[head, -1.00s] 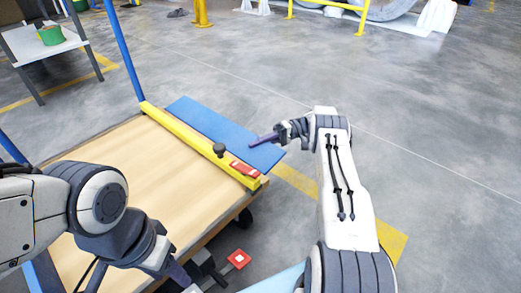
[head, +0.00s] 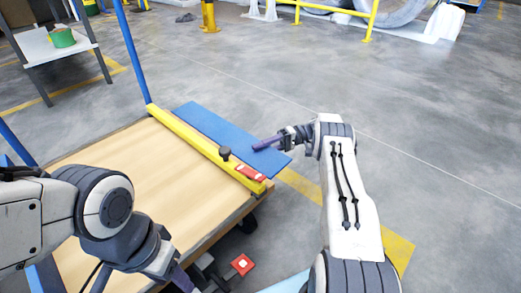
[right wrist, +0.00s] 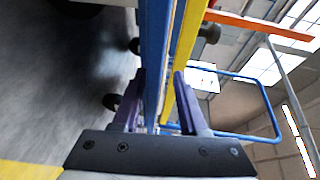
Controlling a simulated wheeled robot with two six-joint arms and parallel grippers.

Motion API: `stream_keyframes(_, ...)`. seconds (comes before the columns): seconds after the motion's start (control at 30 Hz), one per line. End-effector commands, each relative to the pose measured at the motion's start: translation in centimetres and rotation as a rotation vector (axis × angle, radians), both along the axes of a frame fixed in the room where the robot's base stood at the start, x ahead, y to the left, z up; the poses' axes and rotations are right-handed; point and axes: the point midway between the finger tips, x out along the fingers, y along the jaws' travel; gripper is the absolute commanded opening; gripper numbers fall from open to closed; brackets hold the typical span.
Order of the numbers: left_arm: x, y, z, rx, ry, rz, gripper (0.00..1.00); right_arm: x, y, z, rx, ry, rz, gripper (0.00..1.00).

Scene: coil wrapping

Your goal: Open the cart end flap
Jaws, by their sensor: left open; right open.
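The cart (head: 140,185) has a wooden deck with a yellow bar (head: 200,142) along its far right end. The bar carries a black knob (head: 225,153) and a red latch piece (head: 249,171). The blue end flap (head: 215,125) extends outward beyond the bar and looks roughly flat. My right gripper (head: 264,144) is open at the flap's outer edge. In the right wrist view, the blue flap (right wrist: 153,50) and yellow bar (right wrist: 187,45) show edge-on between its purple fingers (right wrist: 155,95); contact cannot be told. My left gripper (head: 181,279) is open and empty by the cart's near side, partly out of frame.
A red square piece (head: 242,264) sits low beside the cart's near corner. Blue posts (head: 128,50) rise at the cart's left. A table (head: 55,45) with a green roll (head: 62,37) stands at back left. Grey floor to the right is clear up to yellow rails (head: 330,8).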

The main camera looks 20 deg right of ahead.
Motion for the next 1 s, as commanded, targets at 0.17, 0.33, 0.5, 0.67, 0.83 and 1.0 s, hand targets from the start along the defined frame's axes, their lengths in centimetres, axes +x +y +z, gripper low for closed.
stream_keyframes(0.17, 0.0, 0.0, 1.5, 0.0, 0.0, 0.0, 0.5, 0.0, 0.1, 1.7, 0.0, -0.001, 0.001, 0.42)
stream_keyframes(0.33, 0.0, 0.0, 4.3, 0.0, 0.0, 0.0, 0.5, 0.1, 0.2, 4.8, 0.0, -0.002, 0.001, 0.42)
stream_keyframes(0.5, 0.0, 0.0, 7.0, 0.0, 0.0, 0.0, 0.5, -2.1, -1.8, 6.9, 0.002, 0.002, -0.002, 0.42)
stream_keyframes(0.67, 0.0, 0.0, 9.5, 0.0, 0.0, 0.0, 0.5, -4.7, -4.0, 8.7, 0.002, 0.002, -0.002, 0.42)
stream_keyframes(0.83, 0.0, 0.0, 11.4, 0.0, 0.0, 0.0, 0.5, -7.0, -5.9, 10.2, 0.002, 0.0, -0.001, 0.42)
stream_keyframes(1.0, 0.0, 0.0, 12.2, 0.0, 0.0, 0.0, 0.5, -8.4, -7.0, 10.9, 0.001, 0.0, 0.001, 0.42)
